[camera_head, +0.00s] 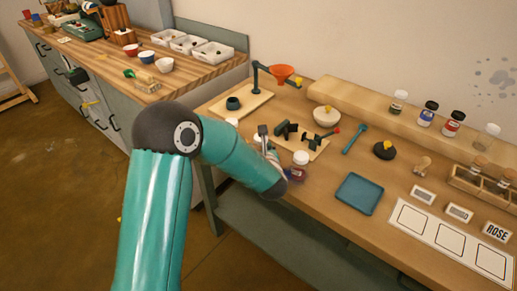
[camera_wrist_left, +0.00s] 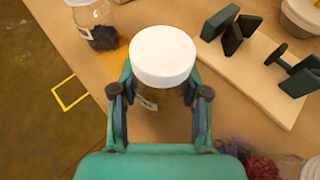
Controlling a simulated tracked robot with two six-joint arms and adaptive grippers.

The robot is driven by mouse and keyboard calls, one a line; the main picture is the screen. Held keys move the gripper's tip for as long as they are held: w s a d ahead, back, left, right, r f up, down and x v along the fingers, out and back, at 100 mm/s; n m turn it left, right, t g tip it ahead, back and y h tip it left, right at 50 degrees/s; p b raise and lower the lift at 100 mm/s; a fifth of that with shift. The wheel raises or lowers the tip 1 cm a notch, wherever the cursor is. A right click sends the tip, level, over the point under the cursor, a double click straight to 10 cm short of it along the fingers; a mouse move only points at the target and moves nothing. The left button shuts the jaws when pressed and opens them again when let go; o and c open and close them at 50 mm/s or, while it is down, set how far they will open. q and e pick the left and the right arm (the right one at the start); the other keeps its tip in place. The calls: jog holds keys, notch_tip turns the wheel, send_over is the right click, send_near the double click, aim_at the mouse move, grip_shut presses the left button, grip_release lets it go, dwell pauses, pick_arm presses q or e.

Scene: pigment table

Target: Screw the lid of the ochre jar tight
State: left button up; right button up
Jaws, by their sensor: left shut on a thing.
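A jar with a round white lid (camera_wrist_left: 163,57) stands between the fingers of my left gripper (camera_wrist_left: 160,92) in the left wrist view. The fingers are shut around its glass body (camera_wrist_left: 150,103), below the lid. I take it as the ochre jar; its contents are mostly hidden. The lid sits level on the jar; how tight it is cannot be seen. My right gripper is not in view.
A white-lidded jar of dark powder (camera_wrist_left: 103,37) stands near the held jar, and a purple-red jar (camera_head: 298,173) stands on the other side. The fixture board (camera_wrist_left: 262,82) with dark clamps is close by. A blue tray (camera_head: 359,194) lies to the right.

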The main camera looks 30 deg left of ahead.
pick_arm(q)
notch_tip(320, 180, up, 20)
jog(key=p, duration=0.1)
jog(key=shift+f, duration=0.15)
dwell(0.3)
jog(key=o, duration=0.7)
jog(key=shift+c, duration=0.2)
grip_shut()
